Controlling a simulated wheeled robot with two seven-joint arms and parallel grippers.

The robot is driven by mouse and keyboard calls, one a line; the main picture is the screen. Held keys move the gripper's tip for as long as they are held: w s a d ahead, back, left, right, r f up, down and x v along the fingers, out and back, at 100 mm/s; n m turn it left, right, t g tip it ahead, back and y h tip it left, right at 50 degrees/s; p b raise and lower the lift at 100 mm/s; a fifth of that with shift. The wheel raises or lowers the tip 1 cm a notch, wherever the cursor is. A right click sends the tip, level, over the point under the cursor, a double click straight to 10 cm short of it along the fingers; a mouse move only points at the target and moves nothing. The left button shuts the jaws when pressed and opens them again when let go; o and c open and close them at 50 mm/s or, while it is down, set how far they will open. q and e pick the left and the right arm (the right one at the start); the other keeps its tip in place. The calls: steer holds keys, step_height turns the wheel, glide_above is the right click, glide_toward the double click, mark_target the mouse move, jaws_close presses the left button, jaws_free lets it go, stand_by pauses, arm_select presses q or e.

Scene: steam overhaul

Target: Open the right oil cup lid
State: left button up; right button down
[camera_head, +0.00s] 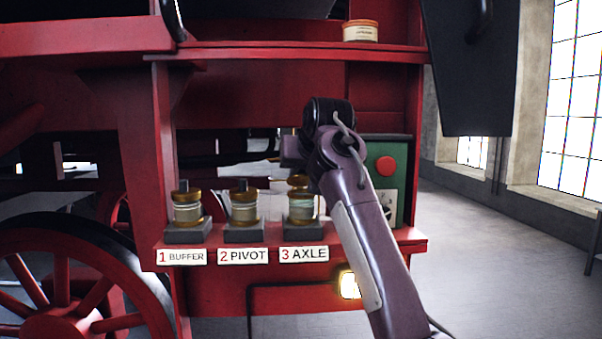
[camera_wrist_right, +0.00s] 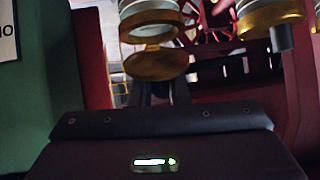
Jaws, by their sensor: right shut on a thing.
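The right oil cup (camera_head: 301,211) stands on its dark block above the "3 AXLE" label, on the red shelf. It has a pale glass body and brass fittings. Its brass lid (camera_head: 300,182) shows at the top, and in the wrist view, where things appear upside down, the lid (camera_wrist_right: 155,63) looks tilted and partly apart from the brass rim (camera_wrist_right: 150,22). My right gripper (camera_wrist_right: 163,92) is shut on the lid's knob, which the jaws mostly hide. In the head view my right arm reaches over the cup from the right. My left gripper is out of view.
Two similar cups, buffer (camera_head: 187,208) and pivot (camera_head: 243,208), stand to the left with lids on. A green box (camera_head: 399,160) with a red button is close on the right. A round tin (camera_head: 360,31) sits on the upper shelf (camera_head: 290,51).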

stand_by(0.3)
steer(key=c, duration=1.4)
jaws_free()
steer(key=shift+s+r+b, duration=0.15)
steer(key=shift+s+b, duration=0.1)
steer(key=shift+b, duration=0.15)
steer(key=b+v, duration=0.3)
steer(key=v, duration=0.4)
steer(key=shift+b, duration=0.3)
steer(key=shift+d, duration=0.1)
steer(key=shift+c, duration=0.3)
